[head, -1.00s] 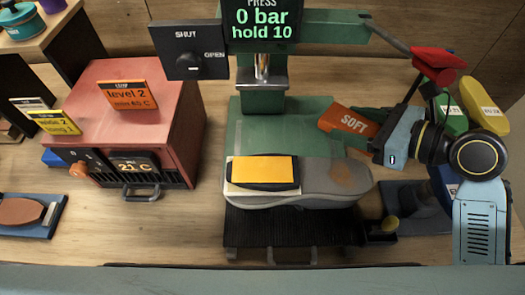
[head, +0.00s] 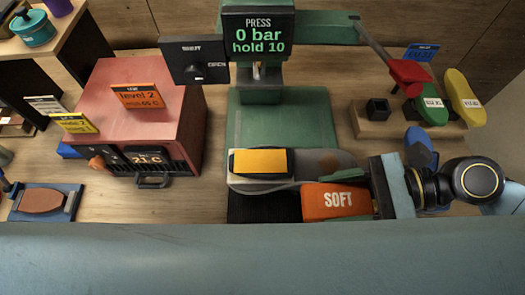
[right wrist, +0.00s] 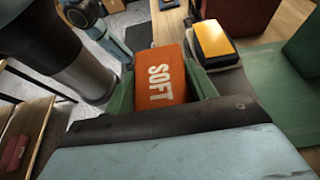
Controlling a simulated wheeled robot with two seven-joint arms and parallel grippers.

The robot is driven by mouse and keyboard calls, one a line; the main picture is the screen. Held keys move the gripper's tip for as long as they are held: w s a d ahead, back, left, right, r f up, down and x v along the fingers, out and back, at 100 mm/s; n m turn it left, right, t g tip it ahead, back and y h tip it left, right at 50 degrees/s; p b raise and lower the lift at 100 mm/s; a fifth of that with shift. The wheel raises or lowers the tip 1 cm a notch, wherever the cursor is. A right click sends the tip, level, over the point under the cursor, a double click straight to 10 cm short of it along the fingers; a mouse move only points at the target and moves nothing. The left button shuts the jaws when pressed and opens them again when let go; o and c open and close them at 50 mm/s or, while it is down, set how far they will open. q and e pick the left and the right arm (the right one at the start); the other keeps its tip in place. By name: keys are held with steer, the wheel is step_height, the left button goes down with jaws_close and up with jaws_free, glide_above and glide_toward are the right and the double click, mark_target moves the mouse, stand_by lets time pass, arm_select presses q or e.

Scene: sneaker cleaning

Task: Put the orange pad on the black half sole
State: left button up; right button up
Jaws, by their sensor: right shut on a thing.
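The orange pad (head: 336,201), marked SOFT, is held between the green fingers of my right gripper (head: 350,194). It also shows in the right wrist view (right wrist: 163,82), with a finger on each side. In the head view the pad is at the near right of the grey shoe (head: 312,160), overlapping its near edge; I cannot tell whether they touch. The black half sole (head: 290,164) lies on the shoe, showing as a dark rim around a yellow-orange block (head: 258,162) that covers most of it. My left gripper is not in view.
The green press (head: 258,60) stands behind the shoe, its display reading 0 bar. A red heater box (head: 135,90) is at left, and a blue tray (head: 68,198) near it. Green and yellow soles (head: 463,97) stand on a wooden block at right. The table between heater and press is clear.

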steer(key=p, duration=0.1)
glide_above(260, 161)
steer(key=shift+f, duration=1.75)
steer(key=shift+f, duration=0.15)
steer(key=o, duration=1)
steer(key=shift+o, duration=0.2)
steer(key=v, duration=0.7)
steer(key=shift+d+r+b, duration=0.25)
steer(key=shift+r+b, duration=0.05)
